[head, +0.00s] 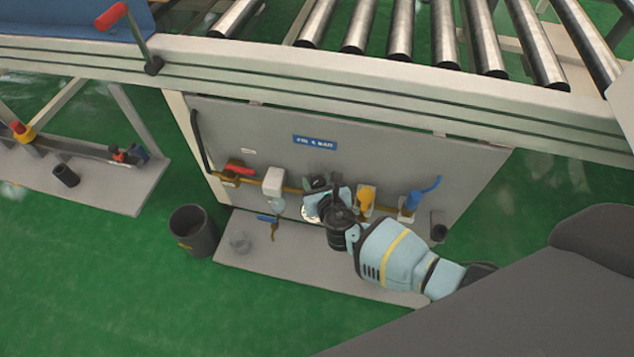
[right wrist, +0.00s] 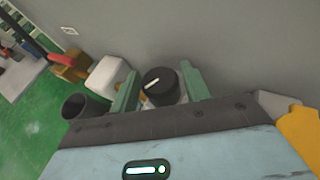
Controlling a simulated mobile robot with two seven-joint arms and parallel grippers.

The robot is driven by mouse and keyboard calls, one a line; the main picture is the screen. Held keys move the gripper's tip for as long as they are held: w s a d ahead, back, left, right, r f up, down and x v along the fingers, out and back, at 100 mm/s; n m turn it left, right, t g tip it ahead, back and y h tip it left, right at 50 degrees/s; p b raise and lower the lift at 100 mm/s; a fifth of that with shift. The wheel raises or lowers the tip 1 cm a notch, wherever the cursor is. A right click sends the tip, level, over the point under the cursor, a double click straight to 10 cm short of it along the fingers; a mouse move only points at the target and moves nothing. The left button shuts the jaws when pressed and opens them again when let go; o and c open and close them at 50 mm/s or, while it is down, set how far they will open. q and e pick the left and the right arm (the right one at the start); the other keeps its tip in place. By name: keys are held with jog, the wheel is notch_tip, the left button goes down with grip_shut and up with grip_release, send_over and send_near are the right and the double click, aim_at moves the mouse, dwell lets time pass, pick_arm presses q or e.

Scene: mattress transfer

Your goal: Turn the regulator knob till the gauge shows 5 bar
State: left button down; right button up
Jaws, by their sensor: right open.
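The black regulator knob (right wrist: 158,84), with a white pointer line, shows in the right wrist view between the two green fingers of my right gripper (right wrist: 161,90). The gripper is open, with a finger on each side of the knob; small gaps seem to remain. In the head view my right gripper (head: 326,196) is at the panel's pipe, and it hides much of the regulator. A pale round edge (head: 309,213) beside the gripper may be the gauge. No gauge reading can be made out in either view. My left gripper is not in view.
The grey panel (head: 400,160) carries a red-handled valve (head: 240,169), a white box (head: 273,181), a yellow part (head: 364,198) and a blue-handled part (head: 415,201). A dark bin (head: 193,231) stands left of the base shelf. Conveyor rollers (head: 402,30) lie above.

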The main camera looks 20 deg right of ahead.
jog(key=shift+w+f, duration=0.1)
jog(key=shift+w, duration=0.1)
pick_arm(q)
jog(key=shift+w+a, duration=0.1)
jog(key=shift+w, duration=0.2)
pick_arm(e)
jog(key=c, duration=0.7)
